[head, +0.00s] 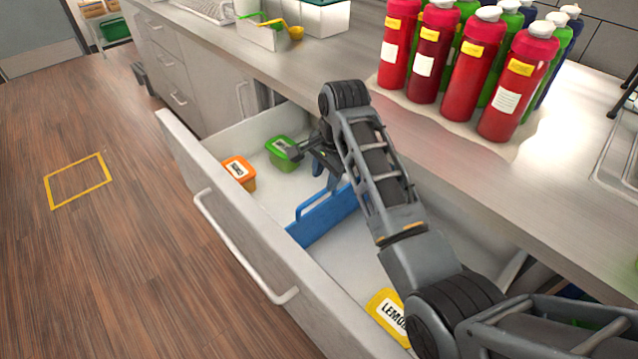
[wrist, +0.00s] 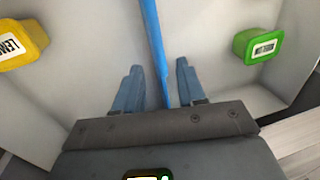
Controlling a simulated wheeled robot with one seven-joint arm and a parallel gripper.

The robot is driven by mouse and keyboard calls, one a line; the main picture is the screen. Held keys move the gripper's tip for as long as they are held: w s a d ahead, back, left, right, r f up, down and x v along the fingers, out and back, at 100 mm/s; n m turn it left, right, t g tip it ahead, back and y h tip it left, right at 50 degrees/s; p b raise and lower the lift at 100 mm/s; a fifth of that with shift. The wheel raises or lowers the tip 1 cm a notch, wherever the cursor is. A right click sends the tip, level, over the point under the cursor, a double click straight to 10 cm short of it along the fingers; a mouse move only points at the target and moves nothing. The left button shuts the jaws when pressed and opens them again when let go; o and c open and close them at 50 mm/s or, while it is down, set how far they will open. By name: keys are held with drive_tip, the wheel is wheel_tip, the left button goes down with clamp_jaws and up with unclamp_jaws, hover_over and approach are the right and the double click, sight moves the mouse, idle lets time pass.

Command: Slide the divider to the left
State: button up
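The blue divider (head: 322,217) stands across the inside of the open white drawer (head: 225,228), about mid-length, with a raised bar along its top. In the wrist view the divider (wrist: 152,42) runs between the two blue-grey fingers of my gripper (wrist: 157,82). The fingers are open, one on each side of the divider, with gaps showing. My arm hides part of the divider's far end in the head view.
On the divider's far-left side are an orange tub (head: 240,173) and a green tub (head: 283,153). A yellow lemon-labelled tub (head: 388,316) lies on the near-right side. Several red bottles (head: 470,72) stand on the counter above. Drawer floor beside the divider is clear.

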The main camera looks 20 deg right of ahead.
sight(322, 193)
drive_tip(key=shift+w+a+f, duration=0.1)
drive_tip(key=shift+w+f, duration=0.05)
drive_tip(key=shift+f, duration=0.75)
drive_tip(key=shift+w+f, duration=0.2)
drive_tip(key=shift+f, duration=0.65)
drive_tip(key=shift+w+a+f, duration=0.1)
drive_tip(key=shift+w+f, duration=0.05)
drive_tip(key=shift+f, duration=0.75)
drive_tip(key=shift+c, duration=0.4)
clamp_jaws()
